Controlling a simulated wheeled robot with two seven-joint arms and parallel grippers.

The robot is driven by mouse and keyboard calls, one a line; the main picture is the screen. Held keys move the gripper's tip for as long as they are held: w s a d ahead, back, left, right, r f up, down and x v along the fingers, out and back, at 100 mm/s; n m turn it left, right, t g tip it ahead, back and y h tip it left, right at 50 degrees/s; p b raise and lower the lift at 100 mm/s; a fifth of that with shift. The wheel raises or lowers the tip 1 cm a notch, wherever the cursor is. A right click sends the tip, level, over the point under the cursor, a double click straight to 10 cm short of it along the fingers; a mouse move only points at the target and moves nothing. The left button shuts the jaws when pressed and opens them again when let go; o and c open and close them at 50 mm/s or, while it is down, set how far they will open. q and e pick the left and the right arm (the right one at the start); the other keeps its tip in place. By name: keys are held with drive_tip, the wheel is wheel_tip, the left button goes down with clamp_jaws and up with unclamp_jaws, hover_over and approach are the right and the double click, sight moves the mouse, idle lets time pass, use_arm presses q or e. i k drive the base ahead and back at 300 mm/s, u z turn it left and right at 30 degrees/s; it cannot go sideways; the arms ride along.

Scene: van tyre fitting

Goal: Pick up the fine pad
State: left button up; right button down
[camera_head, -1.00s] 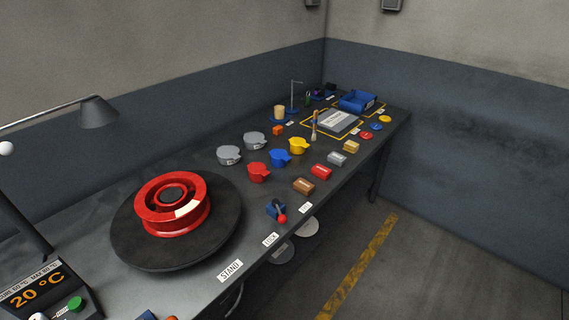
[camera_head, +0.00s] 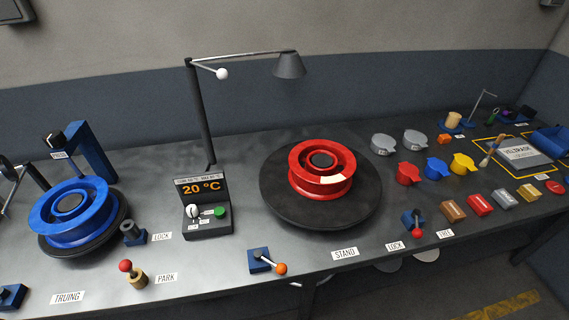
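A row of small block-shaped pads lies on the right part of the bench: a brown block (camera_head: 453,211), a red block (camera_head: 479,204), a grey block (camera_head: 503,199) and a yellow block (camera_head: 530,193). Their printing is too small to read, so I cannot tell which is the fine pad. Neither of my grippers is in view.
A red rim (camera_head: 321,168) lies on a black turntable (camera_head: 290,208) mid-bench. A blue rim (camera_head: 70,212) sits at the left. A lamp (camera_head: 289,66) stands behind a 20 °C display box (camera_head: 206,207). Red, blue, yellow and grey lidded pots stand behind the blocks, including a blue pot (camera_head: 437,169).

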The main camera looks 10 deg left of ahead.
sight(507, 202)
drive_tip(key=z, duration=2.15)
drive_tip(key=i, duration=0.9)
drive_tip(key=z, duration=0.75)
drive_tip(key=i, duration=0.85)
drive_tip(key=u, duration=0.9)
drive_tip(key=i, duration=0.85)
drive_tip(key=u, duration=0.9)
